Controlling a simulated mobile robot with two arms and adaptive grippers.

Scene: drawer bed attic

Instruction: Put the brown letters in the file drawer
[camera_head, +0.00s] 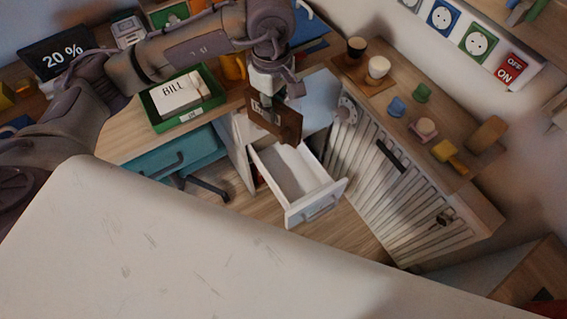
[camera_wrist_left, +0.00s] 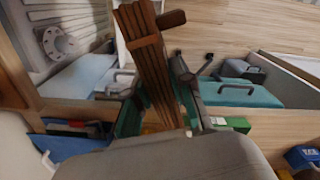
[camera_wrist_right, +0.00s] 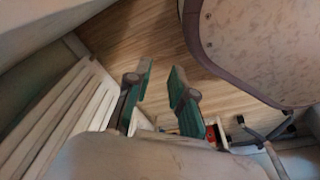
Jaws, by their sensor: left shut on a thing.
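The brown letters (camera_head: 284,124) are in my left gripper (camera_head: 268,97), held above the back end of the open white drawer (camera_head: 317,206). In the left wrist view the brown letters (camera_wrist_left: 147,55) show as a thin stack of several pieces. They stand between the green fingers of my left gripper (camera_wrist_left: 160,105), which is shut on them. The drawer is pulled out, and the part of its inside that shows looks empty. In the right wrist view my right gripper (camera_wrist_right: 160,85) has its green fingers apart with nothing between them, above wood floor.
A green tray (camera_head: 190,118) with a white BILL stack stands on the desk left of the drawer. A slatted white cabinet (camera_head: 375,165) with cups and small blocks on top stands at right. A large pale surface (camera_head: 160,250) fills the foreground.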

